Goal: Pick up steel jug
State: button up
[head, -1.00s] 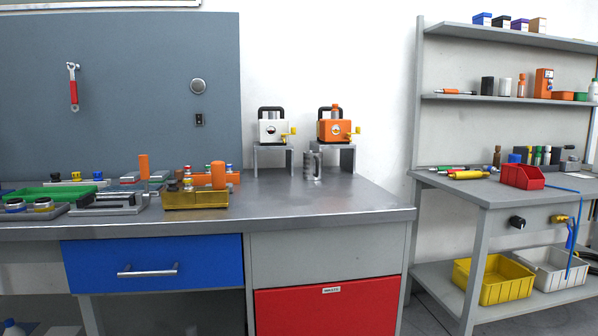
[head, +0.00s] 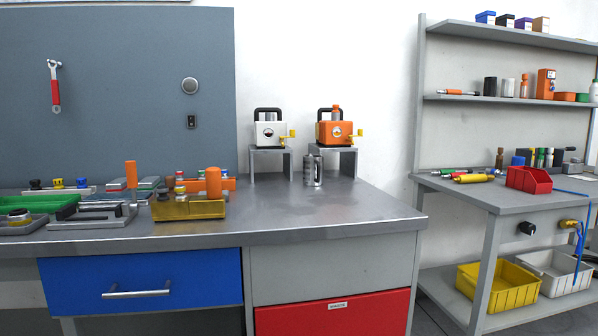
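The steel jug (head: 313,171) stands upright on the grey metal workbench (head: 270,215), toward its right end. It is a small shiny cylinder with what looks like a handle on its right side. It stands just in front of the grey stand under the orange machine (head: 334,131). My gripper and arm do not show in the head view.
A white machine (head: 269,131) on a stand is behind and left of the jug. A yellow tray (head: 186,210) with an orange cylinder (head: 213,182) is farther left. The bench around the jug's front is clear. A shelf unit (head: 465,190) stands at the right.

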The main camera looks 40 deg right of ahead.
aim_at(313, 166)
jog(key=i, duration=0.25)
jog(key=z, duration=1)
